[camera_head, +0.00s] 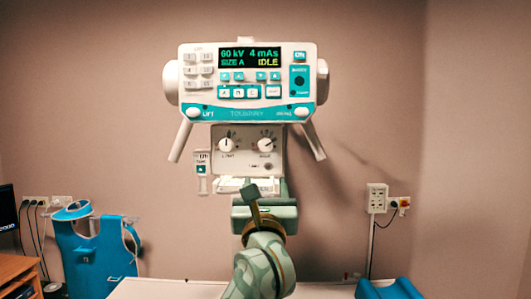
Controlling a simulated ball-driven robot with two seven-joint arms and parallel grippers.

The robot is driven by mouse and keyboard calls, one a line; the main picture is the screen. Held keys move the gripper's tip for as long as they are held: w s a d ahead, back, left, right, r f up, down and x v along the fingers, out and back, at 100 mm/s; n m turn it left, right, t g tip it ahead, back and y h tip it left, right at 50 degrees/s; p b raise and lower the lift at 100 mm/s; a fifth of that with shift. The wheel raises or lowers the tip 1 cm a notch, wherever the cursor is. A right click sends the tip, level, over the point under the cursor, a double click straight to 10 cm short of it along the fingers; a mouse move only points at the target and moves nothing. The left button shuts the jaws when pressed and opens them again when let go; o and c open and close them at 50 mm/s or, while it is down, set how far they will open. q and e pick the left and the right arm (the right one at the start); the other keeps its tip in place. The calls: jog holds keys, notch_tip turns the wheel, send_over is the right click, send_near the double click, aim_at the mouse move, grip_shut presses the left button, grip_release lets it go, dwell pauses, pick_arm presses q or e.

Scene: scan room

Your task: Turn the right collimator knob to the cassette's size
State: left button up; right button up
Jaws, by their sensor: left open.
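The collimator (248,165) is a pale box under the tube head's control panel. Its right knob (267,144) is a round white dial with a dark pointer tilted to the upper right. The left knob (226,145) has its pointer about upright. The labels under them are too small to read surely. The screen (249,57) reads 60 kV, 4 mAs, SIZE A, IDLE. My left gripper (267,188) is open and appears just below the collimator in the picture, clear of the knobs. Its wrist hides part of the space below. I cannot make out a cassette. My right gripper is not in view.
Two white handles (180,141) slant down from the panel's sides, the other (313,141) at right. A pale table top (170,289) lies below. A blue apron (95,255) stands left, and a blue object (390,289) lies lower right. A socket box (377,198) is on the wall.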

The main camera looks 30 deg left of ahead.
aim_at(265, 149)
pick_arm(q)
jog(key=p+x, duration=0.3)
jog(key=x, duration=1.3)
jog(key=shift+a+f, duration=0.1)
jog(key=shift+f, duration=0.05)
jog(key=c, duration=1)
